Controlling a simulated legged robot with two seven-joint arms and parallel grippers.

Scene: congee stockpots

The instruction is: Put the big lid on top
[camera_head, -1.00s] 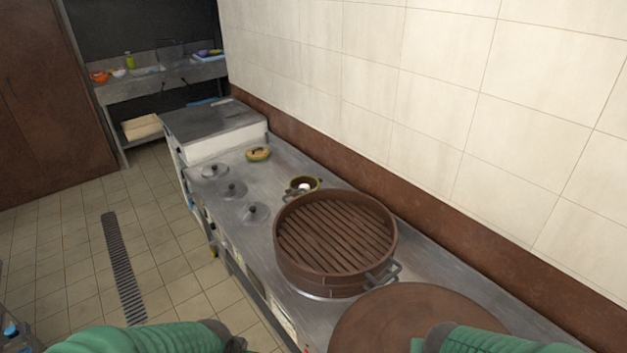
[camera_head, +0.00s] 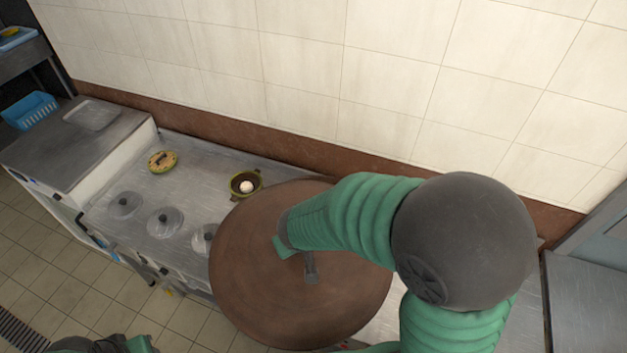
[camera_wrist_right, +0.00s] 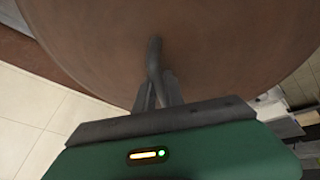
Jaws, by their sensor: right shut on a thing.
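The big lid (camera_head: 260,290) is a round brown disc with a grey bar handle. In the head view it covers the place where the slatted steamer pot stood, and the pot is hidden behind it. My right gripper (camera_head: 298,256) is shut on the lid's handle. In the right wrist view the lid (camera_wrist_right: 230,50) fills the upper part, and the handle (camera_wrist_right: 155,60) runs down into the right gripper's fingers (camera_wrist_right: 158,92). I cannot tell whether the lid touches the pot. Part of my left arm shows at the bottom left of the head view; its jaws are not visible.
The steel counter (camera_head: 190,185) holds several small grey lids (camera_head: 165,222) at the left, a small bowl with a white item (camera_head: 245,183) and a yellow-green round dish (camera_head: 162,161). The tiled wall (camera_head: 290,80) rises close behind. A blue basket (camera_head: 28,110) stands far left.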

